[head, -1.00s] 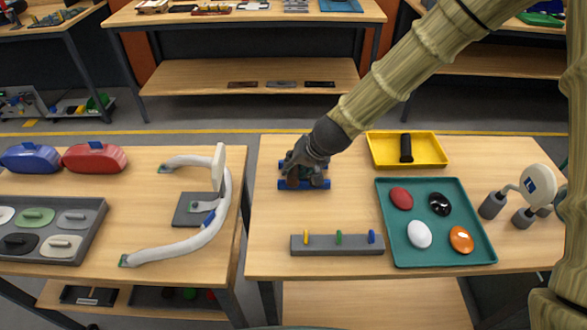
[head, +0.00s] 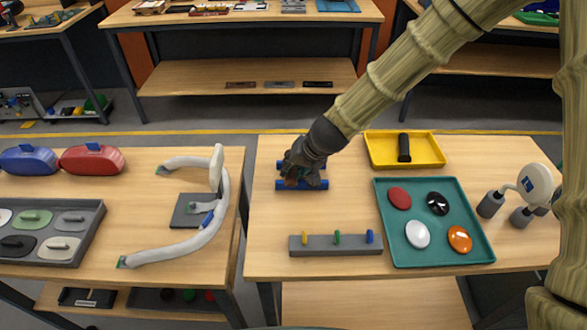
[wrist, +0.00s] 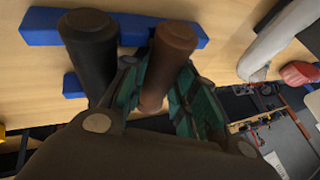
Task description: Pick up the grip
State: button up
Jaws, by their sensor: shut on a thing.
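A brown cylindrical grip (wrist: 172,55) lies between the green-lined fingers of my gripper (wrist: 168,88) in the wrist view. My gripper is shut on it. A black grip (wrist: 88,45) of similar shape lies just left of it, outside the fingers. Blue support bars (wrist: 45,27) lie under both grips on the wooden table. In the head view my gripper (head: 300,172) is low over the blue bars (head: 317,184), and mostly hides the grips. Another black grip (head: 404,148) is in the yellow tray (head: 432,158).
A grey block with coloured pegs (head: 335,246) stands in front of my gripper. A teal tray (head: 390,230) with several oval pieces is to the right, near a white-handled fixture (head: 536,184). A left table (head: 130,215) holds a curved white rail (head: 200,240). Bare wood surrounds the bars.

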aim_at(293, 168)
jog(key=shift+r+b, duration=0.4)
jog(key=shift+r, duration=1.2)
jog(key=s+a+b, duration=0.1)
jog(key=s+b, duration=0.1)
jog(key=s, duration=0.6)
jog(key=s+a+r+b, duration=0.1)
jog(key=s+b, duration=0.1)
jog(key=s, duration=0.6)
jog(key=shift+a+r, duration=0.25)
jog(key=shift+o, duration=1.3)
jog(key=shift+c, duration=0.7)
jog(key=shift+a, duration=0.1)
